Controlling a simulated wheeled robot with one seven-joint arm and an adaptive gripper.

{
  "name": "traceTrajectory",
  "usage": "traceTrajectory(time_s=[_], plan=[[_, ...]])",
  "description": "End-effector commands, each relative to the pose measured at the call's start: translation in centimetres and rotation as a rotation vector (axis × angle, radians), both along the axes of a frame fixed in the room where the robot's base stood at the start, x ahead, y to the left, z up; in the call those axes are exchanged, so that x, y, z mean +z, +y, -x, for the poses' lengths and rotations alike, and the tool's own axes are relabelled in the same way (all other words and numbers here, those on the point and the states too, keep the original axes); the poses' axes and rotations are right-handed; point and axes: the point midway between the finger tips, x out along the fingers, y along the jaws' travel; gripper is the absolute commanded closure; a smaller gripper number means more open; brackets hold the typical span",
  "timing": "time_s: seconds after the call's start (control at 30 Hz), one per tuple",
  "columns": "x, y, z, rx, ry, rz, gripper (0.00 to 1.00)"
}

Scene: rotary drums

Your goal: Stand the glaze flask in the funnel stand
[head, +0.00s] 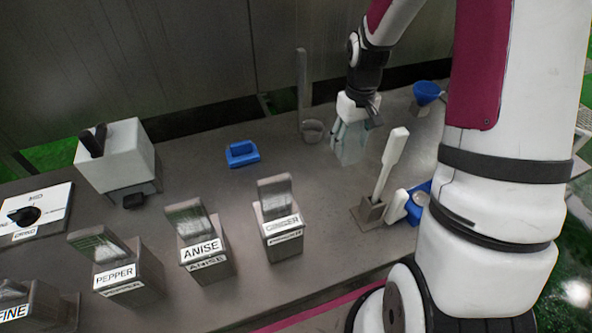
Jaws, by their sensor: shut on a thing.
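My gripper (357,118) points down over the back right of the bench and is shut on a pale, see-through vessel (351,150), which looks like the glaze flask. The flask hangs roughly upright. I cannot tell whether its bottom touches the bench. A blue funnel-shaped piece (426,91) stands to the right at the back, partly beside my arm; it may be the funnel stand. A grey post (303,75) with a small round cup (312,131) at its foot stands just left of the flask.
A blue block (242,154) lies mid-bench. Labelled bins, anise (205,245), pepper (128,272) and another (279,228), line the front. A white-handled tool (392,160) stands in a grey holder right of the flask. A white box (115,160) is at left.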

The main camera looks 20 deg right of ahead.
Motion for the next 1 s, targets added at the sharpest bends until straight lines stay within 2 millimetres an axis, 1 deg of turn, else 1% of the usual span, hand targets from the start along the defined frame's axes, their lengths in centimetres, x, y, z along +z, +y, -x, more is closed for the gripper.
traceTrajectory(time_s=[0.03, 0.2, 0.4, 0.5, 0.6, 0.77, 0.87, 1.0], plan=[[0.0, 1.5, 0.0, 0.008, 0.002, -0.001, 0.78], [-0.4, 5.6, -0.4, 0.008, 0.003, -0.001, 0.78], [-0.8, 10.3, -0.9, 0.007, 0.002, -0.001, 0.78], [-1.0, 12.1, -1.1, 0.005, 0.001, 0.000, 0.78], [-1.1, 13.3, -1.3, 0.002, 0.001, 0.000, 0.78], [-1.5, 13.8, -1.3, 0.000, 0.003, 0.000, 0.78], [-2.5, 13.8, -1.2, -0.001, 0.004, -0.001, 0.78], [-4.3, 13.7, -1.2, -0.001, 0.005, 0.000, 0.78]])
